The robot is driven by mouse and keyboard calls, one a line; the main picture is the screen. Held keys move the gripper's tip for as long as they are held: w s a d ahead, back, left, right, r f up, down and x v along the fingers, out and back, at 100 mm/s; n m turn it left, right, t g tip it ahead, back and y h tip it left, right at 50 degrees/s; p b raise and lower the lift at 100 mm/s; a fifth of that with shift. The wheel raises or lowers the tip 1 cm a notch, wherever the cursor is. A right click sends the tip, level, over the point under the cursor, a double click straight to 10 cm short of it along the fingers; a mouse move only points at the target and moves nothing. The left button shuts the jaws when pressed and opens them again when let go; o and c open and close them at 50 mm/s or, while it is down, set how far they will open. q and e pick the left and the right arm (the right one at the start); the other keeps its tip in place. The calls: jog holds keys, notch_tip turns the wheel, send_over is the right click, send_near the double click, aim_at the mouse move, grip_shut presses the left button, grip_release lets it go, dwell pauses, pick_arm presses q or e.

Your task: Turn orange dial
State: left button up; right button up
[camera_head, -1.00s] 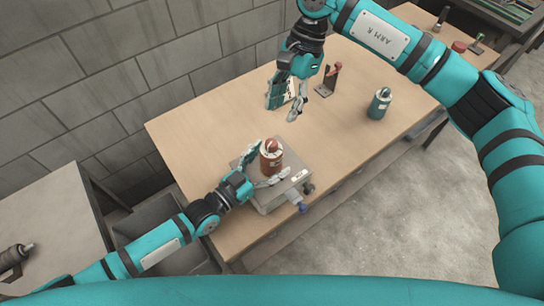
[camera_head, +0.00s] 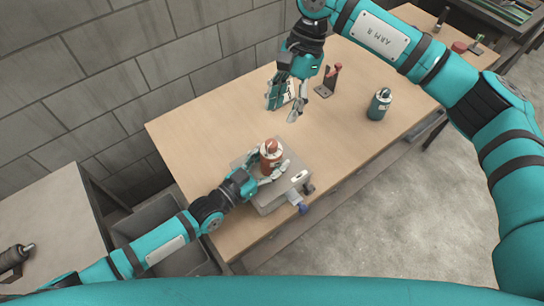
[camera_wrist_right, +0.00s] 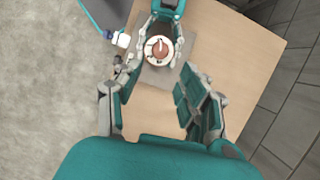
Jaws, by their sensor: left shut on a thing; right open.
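My right gripper (camera_head: 287,106) is open and empty above the table, behind the canister. Its two spread fingers show in the right wrist view (camera_wrist_right: 160,82).
A teal bottle (camera_head: 379,104) stands on the wooden table (camera_head: 225,125) at right. A dark bracket with a red part (camera_head: 328,82) stands near my right gripper. A blue knob (camera_head: 302,208) sticks out at the box's front. The table between box and bottle is clear.

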aim_at(272, 143)
jog(key=shift+o, duration=0.5)
notch_tip(272, 143, up, 2)
jog(key=s+a+m+t+h, duration=0.1)
jog(key=m, duration=1.3)
jog(key=s+a+m+t+h, duration=0.2)
jog(key=m, duration=1.2)
notch_tip(272, 143, down, 11)
jog(key=shift+w+d+f, duration=0.1)
grip_shut()
